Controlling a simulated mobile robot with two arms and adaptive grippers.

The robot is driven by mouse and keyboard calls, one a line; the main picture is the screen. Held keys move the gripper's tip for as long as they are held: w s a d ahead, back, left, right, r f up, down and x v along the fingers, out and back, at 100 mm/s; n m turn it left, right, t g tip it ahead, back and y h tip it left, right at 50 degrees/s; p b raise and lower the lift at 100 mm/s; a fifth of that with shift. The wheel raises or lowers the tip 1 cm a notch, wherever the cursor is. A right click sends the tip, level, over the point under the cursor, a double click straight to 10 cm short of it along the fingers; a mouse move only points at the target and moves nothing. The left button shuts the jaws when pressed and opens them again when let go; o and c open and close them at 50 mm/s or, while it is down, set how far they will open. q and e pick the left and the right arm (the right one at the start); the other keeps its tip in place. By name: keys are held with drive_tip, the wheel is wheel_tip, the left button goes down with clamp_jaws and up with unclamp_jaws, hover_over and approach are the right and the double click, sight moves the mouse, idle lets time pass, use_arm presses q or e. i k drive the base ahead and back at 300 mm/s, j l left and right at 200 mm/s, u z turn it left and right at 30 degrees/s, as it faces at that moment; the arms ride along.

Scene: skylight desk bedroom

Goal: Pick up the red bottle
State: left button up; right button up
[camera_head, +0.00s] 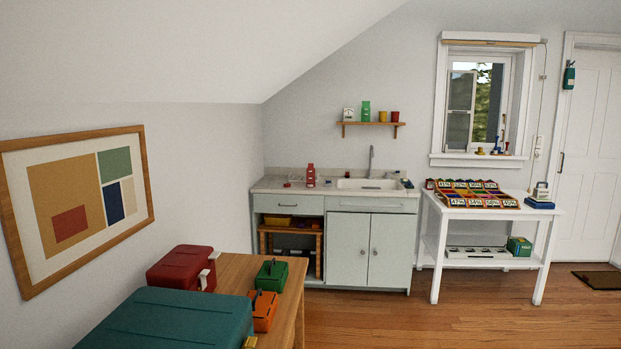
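A red bottle (311,176) with a pale label stands upright on the counter (268,185), left of the sink (369,184). It is across the room from me and nothing hides it. Neither of my grippers shows in the head view, so nothing is seen touching the bottle.
A wooden table (236,268) with a teal case (170,322), a red toolbox (182,268), and small green (271,275) and orange (263,309) boxes stands in the left foreground. A white table (486,213) with coloured trays stands right of the cabinet. Wooden floor (400,320) ahead is clear.

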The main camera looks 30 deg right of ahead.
sight(310, 169)
drive_tip(key=i+l, duration=0.1)
drive_tip(key=l, duration=0.4)
drive_tip(key=i+l+z, duration=0.1)
drive_tip(key=l, duration=0.35)
drive_tip(key=i+l+z, duration=0.1)
drive_tip(key=l, duration=0.4)
drive_tip(key=i+l+z, duration=0.15)
drive_tip(key=i+l, duration=0.2)
drive_tip(key=i+l+z, duration=0.1)
drive_tip(key=i+l, duration=0.2)
drive_tip(key=i, duration=0.15)
drive_tip(key=i+l+z, duration=0.15)
drive_tip(key=i, duration=0.25)
drive_tip(key=i+l+z, duration=0.1)
drive_tip(key=i+l, duration=0.2)
drive_tip(key=i+l+z, duration=0.15)
drive_tip(key=i, duration=0.4)
drive_tip(key=i+j+z, duration=0.1)
drive_tip(key=i, duration=0.3)
drive_tip(key=i+j, duration=0.25)
drive_tip(key=i, duration=0.15)
drive_tip(key=i+j+z, duration=0.15)
drive_tip(key=i, duration=0.25)
drive_tip(key=i+l, duration=0.5)
drive_tip(key=i+j+u, duration=0.05)
